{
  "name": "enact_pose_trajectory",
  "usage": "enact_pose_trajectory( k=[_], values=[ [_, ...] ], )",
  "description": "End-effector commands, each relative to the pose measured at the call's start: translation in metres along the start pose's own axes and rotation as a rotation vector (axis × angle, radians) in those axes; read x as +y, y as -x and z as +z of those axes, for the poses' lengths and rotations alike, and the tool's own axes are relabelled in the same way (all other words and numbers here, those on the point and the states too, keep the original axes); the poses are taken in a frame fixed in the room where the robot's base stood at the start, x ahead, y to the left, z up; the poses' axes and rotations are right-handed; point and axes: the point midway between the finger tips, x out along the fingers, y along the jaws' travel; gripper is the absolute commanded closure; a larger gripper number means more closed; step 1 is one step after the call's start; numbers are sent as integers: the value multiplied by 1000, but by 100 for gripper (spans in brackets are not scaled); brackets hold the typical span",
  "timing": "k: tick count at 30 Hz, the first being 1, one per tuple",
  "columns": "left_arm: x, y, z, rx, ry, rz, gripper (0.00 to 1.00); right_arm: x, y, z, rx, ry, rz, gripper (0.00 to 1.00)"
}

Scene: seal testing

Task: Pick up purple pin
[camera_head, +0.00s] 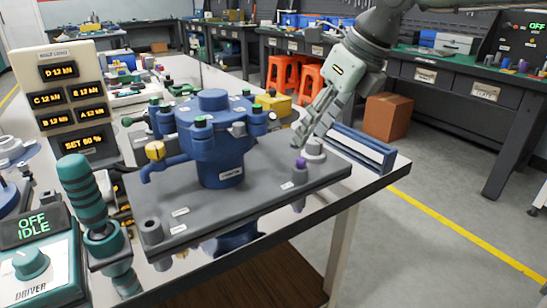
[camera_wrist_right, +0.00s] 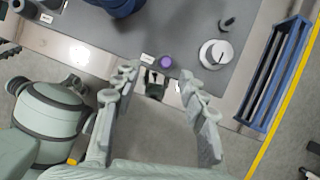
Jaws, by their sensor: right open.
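The purple pin (camera_head: 300,164) stands in a small grey holder on the right part of the grey base plate (camera_head: 265,200) in the head view. In the right wrist view the purple pin (camera_wrist_right: 166,62) shows as a small round purple top just beyond the fingertips. My right gripper (camera_head: 305,135) comes down from the upper right, above and close to the pin. In the right wrist view my right gripper (camera_wrist_right: 158,80) is open, its fingers apart with nothing between them. My left gripper is not in view.
A blue valve body (camera_head: 215,125) stands on the plate left of the pin. A grey round knob-like part (camera_head: 314,150) is close behind the pin. A blue slotted rack (camera_head: 360,148) lies at the table's right edge. A teal-handled tool (camera_head: 85,195) stands at the front left.

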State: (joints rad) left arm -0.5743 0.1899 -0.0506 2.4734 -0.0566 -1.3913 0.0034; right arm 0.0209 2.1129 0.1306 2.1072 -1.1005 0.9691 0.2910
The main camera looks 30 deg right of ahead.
Motion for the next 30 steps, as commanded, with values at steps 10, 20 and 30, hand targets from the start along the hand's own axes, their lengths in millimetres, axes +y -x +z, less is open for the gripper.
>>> enact_pose_trajectory(
  k=[10, 20, 30],
  values=[
    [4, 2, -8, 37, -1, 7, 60, -7, -26, -7, 37, 25, -53, 58],
    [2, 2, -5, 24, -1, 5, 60, -10, -70, -9, 35, 25, -50, 58],
    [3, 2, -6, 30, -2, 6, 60, -10, -72, -8, 32, 24, -50, 65]
  ],
)
